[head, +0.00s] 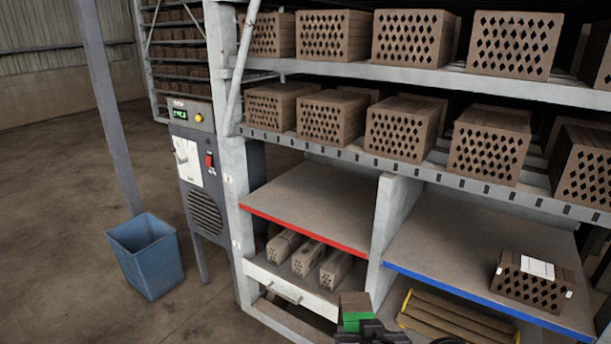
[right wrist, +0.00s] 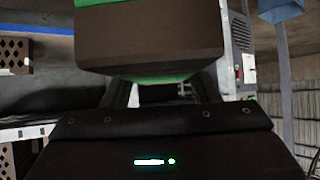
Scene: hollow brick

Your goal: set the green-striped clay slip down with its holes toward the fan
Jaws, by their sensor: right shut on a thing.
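The green-striped clay slip (head: 355,308) is a brown block with a green band, at the bottom middle of the head view. My right gripper (head: 372,329) is shut on it and holds it in front of the rack, near the divider between the two lower bays. In the right wrist view the slip (right wrist: 150,45) shows a plain brown face with green above and below; I see no holes on the faces in view. The fan (head: 206,214) is a round dark grille low on the grey cabinet, left of the rack. My left gripper is not in view.
The red-edged shelf (head: 305,205) is bare. The blue-edged shelf (head: 470,240) is bare except for a labelled hollow brick (head: 532,283) at its right. Several small bricks (head: 308,258) lie below the red edge. Upper shelves hold hollow bricks. A blue bin (head: 147,256) stands at left.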

